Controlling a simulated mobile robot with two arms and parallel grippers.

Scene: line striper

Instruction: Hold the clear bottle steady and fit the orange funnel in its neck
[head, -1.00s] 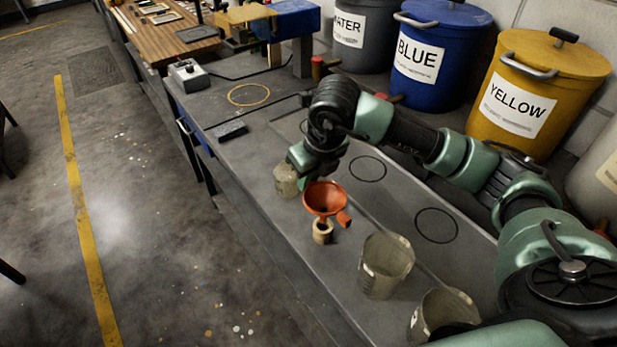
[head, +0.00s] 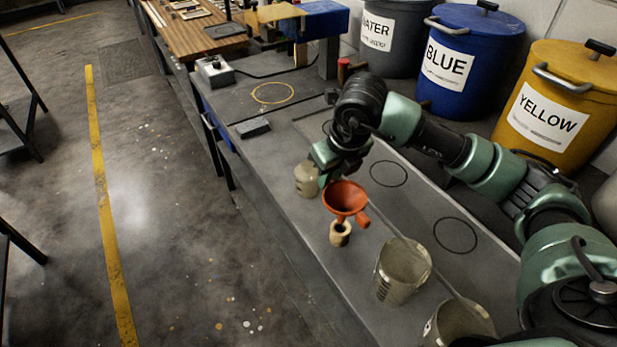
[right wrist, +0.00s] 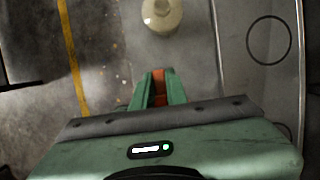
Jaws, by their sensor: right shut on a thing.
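The orange funnel (head: 345,198) is wide end up, with a side tab, by the front edge of the grey bench. My right gripper (right wrist: 159,76) is shut on an orange part of it, seen between the fingers in the right wrist view. In the head view the gripper is just behind the funnel. A small wooden ring-like stand (head: 340,234) shows directly below the funnel; whether they touch I cannot tell. The cloudy, pale bottle (head: 306,182) stands upright to the left of the funnel, apart from it, and also shows in the right wrist view (right wrist: 161,15). My left gripper is out of view.
Two translucent beakers (head: 402,268) (head: 458,322) stand nearer on the bench. A small dark block (head: 253,127) and a yellow ring mark (head: 272,92) lie farther left. Blue (head: 475,60) and yellow (head: 555,100) bins line the back. Bench around the black ring marks is clear.

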